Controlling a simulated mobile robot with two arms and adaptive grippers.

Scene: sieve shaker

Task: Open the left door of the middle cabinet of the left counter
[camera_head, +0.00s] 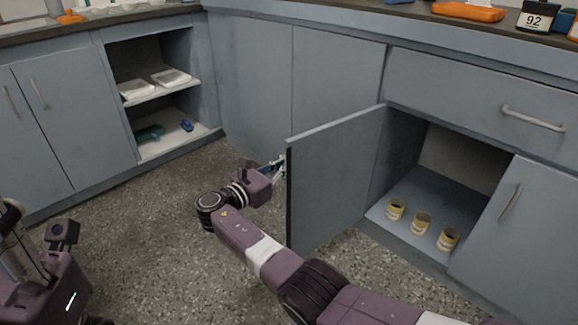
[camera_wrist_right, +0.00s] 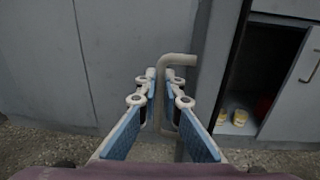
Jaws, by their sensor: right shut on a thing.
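The cabinet's left door (camera_head: 335,180) stands swung well out from the front, and the inside of the cabinet (camera_head: 405,237) shows behind it. The right door (camera_head: 507,225) of this cabinet is closed and has a bar handle (camera_head: 511,203). My right gripper (camera_head: 277,166) is at the outer face of the open door, near its free edge. In the right wrist view its blue-padded fingers (camera_wrist_right: 158,88) are shut on the door's pale bar handle (camera_wrist_right: 178,60). My left gripper (camera_head: 14,240) is at the lower left, empty-looking and far from the doors; its fingertips are unclear.
Three yellow cans (camera_head: 421,223) stand on the cabinet floor. A closed drawer (camera_head: 480,95) is above. An open shelf unit (camera_head: 163,143) with trays and closed doors (camera_head: 70,125) are at left. The speckled floor (camera_head: 150,225) is clear in front.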

